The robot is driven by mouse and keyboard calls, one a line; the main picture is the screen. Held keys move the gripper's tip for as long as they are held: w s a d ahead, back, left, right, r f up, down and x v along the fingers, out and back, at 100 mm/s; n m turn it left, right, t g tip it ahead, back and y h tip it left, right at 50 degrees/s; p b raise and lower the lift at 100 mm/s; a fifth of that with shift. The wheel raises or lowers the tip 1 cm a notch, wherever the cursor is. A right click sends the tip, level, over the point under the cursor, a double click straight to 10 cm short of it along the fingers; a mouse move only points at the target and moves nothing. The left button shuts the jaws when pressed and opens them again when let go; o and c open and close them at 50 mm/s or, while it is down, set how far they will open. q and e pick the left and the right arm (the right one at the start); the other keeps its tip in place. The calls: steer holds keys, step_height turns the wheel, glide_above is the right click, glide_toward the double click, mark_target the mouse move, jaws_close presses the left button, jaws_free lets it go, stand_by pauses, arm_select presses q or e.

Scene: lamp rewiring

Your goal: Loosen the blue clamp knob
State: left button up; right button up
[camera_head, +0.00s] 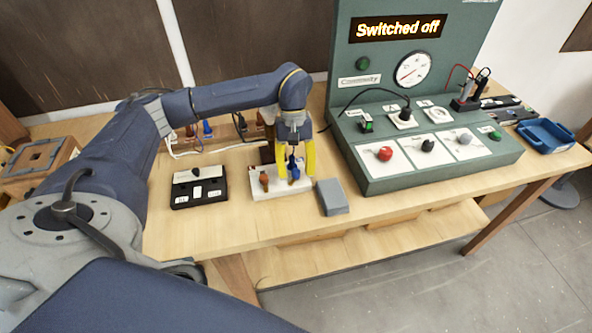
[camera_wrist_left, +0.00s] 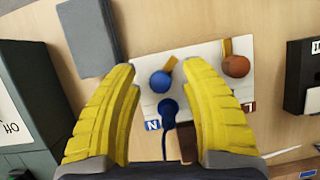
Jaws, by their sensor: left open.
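The blue clamp knob (camera_wrist_left: 160,82) stands on a white terminal plate (camera_wrist_left: 200,60) on the table. In the head view the knob (camera_head: 294,172) shows between the yellow fingers. My left gripper (camera_wrist_left: 160,95) is open and points down over the plate, one finger on either side of the knob. I cannot tell whether a finger touches it. A brown-orange knob (camera_wrist_left: 236,66) stands beside it, outside the fingers. A blue plug or lead end (camera_wrist_left: 168,107) lies by the plate's edge near an "N" label (camera_wrist_left: 153,125). My right gripper does not show.
A grey block (camera_head: 331,196) lies right of the plate. A black switch box (camera_head: 198,187) lies left of it. The green test panel (camera_head: 440,165) stands further right, its display reading "Switched off". A blue tray (camera_head: 546,136) is at the far right. Cables lie behind the plate.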

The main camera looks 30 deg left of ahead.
arm_select(q)
steer(key=shift+f, duration=0.1)
steer(key=shift+c, duration=0.2)
jaws_close()
stand_by(0.4)
